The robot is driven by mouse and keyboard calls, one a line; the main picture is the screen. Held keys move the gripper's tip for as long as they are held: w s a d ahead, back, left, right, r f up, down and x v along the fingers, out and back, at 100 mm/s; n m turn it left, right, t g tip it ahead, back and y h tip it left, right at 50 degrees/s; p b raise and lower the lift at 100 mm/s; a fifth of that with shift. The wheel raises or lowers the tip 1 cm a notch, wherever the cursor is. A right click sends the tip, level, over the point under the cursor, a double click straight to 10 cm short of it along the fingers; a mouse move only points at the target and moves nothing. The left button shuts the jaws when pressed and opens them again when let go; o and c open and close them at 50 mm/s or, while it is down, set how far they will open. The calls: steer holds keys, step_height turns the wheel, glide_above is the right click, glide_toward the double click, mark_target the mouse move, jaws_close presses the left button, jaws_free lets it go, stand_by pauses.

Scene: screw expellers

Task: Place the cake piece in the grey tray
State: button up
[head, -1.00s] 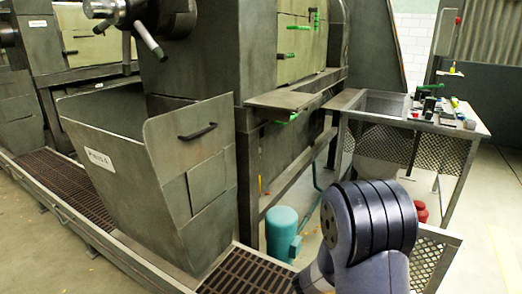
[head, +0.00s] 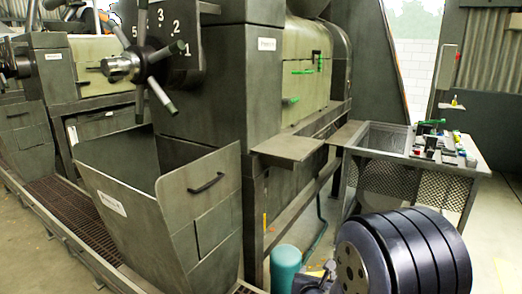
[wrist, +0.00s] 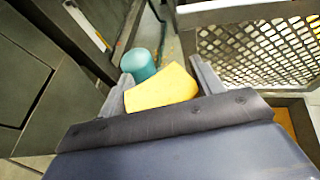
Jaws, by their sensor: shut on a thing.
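The cake piece (wrist: 160,92) is a yellow block in the wrist view. My gripper (wrist: 162,72) is shut on it, with one grey finger on each side. The gripper and cake piece do not show in the head view. A grey open-topped basin (head: 378,151) is set in the left part of the metal table at the right. A flat grey shelf (head: 288,148) juts from the machine to its left. I cannot tell which of these is the grey tray.
Small tools (head: 440,145) lie on the table's right part. A large grey bin (head: 200,222) stands at the left before the expeller. A teal cylinder (head: 285,268) is on the floor, also visible in the wrist view (wrist: 139,63). Mesh panels (wrist: 270,50) stand close at the right.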

mark_target(319, 272)
step_height(319, 272, up, 22)
steer(key=p, duration=2)
steer(key=shift+p, duration=0.35)
steer(key=shift+d+r, duration=0.1)
steer(key=shift+d, duration=0.05)
